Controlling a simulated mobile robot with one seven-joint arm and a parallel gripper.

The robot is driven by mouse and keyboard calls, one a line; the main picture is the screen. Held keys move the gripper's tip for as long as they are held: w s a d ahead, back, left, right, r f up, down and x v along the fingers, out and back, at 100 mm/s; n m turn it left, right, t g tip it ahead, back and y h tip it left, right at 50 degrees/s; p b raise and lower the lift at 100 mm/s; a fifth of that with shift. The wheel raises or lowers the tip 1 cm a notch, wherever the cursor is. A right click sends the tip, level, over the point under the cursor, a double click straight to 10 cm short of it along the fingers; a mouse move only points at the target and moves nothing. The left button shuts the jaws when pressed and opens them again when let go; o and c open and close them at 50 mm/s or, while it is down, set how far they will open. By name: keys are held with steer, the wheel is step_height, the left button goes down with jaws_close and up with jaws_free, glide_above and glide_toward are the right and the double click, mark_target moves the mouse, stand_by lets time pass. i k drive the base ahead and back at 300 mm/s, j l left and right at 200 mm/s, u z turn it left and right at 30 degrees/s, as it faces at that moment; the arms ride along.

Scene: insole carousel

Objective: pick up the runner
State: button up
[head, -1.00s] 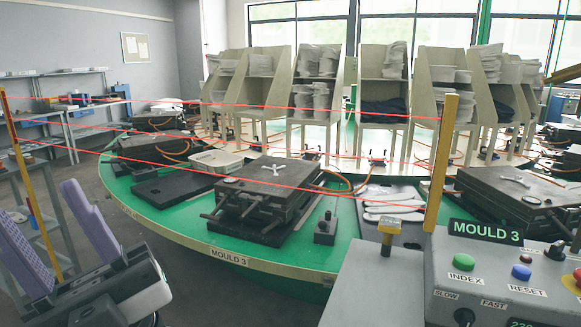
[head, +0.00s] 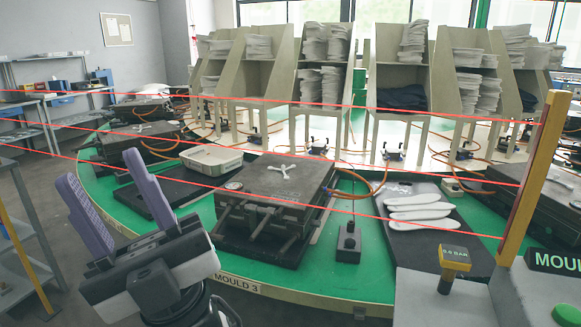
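A small white cross-shaped piece, which looks like the runner (head: 282,171), lies on top of the closed dark mould (head: 262,186) in the middle of the head view. My gripper (head: 102,175) is at the left, with two purple fingers pointing up and wide apart. Nothing is between the fingers. The gripper is well to the left of the runner and apart from it, on the near side of the green carousel (head: 205,208).
Red lines like a light curtain cross the view, with a yellow post (head: 535,180) at right. White insoles (head: 415,208) lie on a dark board right of the mould. A beige tray (head: 212,158) sits behind left. The control box (head: 545,295) stands at front right.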

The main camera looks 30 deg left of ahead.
mark_target(283, 169)
steer(key=j+z, duration=0.3)
steer(key=j, duration=0.75)
steer(key=j+z, duration=0.25)
steer(key=j, duration=0.85)
